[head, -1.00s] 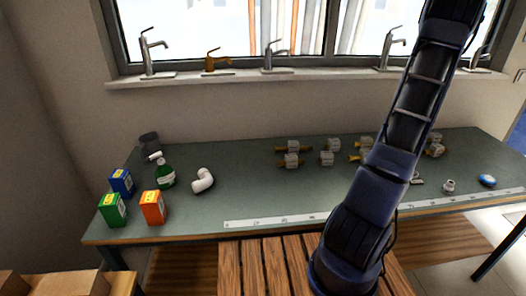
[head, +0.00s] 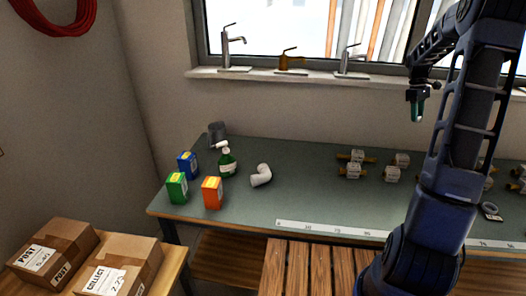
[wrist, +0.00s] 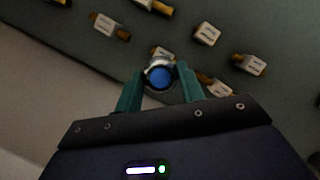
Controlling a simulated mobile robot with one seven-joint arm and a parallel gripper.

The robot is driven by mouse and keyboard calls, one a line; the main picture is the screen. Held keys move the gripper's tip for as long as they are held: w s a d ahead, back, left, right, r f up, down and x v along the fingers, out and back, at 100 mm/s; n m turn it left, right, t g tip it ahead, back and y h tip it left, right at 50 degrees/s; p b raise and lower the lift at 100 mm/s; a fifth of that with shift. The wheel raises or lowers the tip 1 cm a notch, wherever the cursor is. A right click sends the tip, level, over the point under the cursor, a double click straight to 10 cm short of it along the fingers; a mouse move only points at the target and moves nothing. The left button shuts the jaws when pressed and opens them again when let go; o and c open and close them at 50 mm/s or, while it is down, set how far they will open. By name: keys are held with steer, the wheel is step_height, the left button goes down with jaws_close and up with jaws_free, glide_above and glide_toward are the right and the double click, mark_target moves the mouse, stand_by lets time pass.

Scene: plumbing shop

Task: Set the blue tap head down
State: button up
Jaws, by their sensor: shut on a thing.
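The blue tap head (wrist: 160,77) shows in the wrist view as a round blue cap with a silver metal body, between the two teal fingers. My gripper (wrist: 160,88) is shut on it. In the head view my gripper (head: 416,108) hangs fingers-down in front of the wall below the window, above the bench's right part. The tap head cannot be made out there. The green bench top (head: 310,205) lies well below the gripper.
Several white valve pieces with brass ends (head: 352,171) lie on the bench's right half. A white pipe elbow (head: 261,176), a green bottle (head: 227,163) and small boxes (head: 212,192) stand at left. Cardboard parcels (head: 120,265) sit front left. The bench middle is clear.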

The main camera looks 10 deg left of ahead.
steer(key=w+a+f+n+t, duration=0.15)
steer(key=a+n, duration=0.35)
steer(key=a, duration=0.9)
steer(key=w+a+f+n+t, duration=0.1)
steer(key=w+a+f+n, duration=0.15)
steer(key=a+n, duration=0.7)
steer(key=w+a+f+n+t, duration=0.1)
steer(key=w+a+n+t, duration=0.15)
steer(key=a, duration=1.45)
steer(key=s+a+n+y, duration=0.15)
steer(key=a+n, duration=0.25)
steer(key=a, duration=0.7)
steer(key=s+a+n+t, duration=0.1)
steer(key=s+a+n, duration=0.15)
steer(key=a, duration=0.95)
steer(key=s+a+n+y, duration=0.15)
steer(key=a+n, duration=0.25)
steer(key=a, duration=0.7)
steer(key=shift+h, duration=0.5)
step_height(320, 180, down, 18)
steer(key=shift+s+f, duration=0.1)
steer(key=shift+f, duration=0.1)
steer(key=o, duration=0.9)
steer(key=shift+f, duration=0.1)
steer(key=shift+o, duration=0.4)
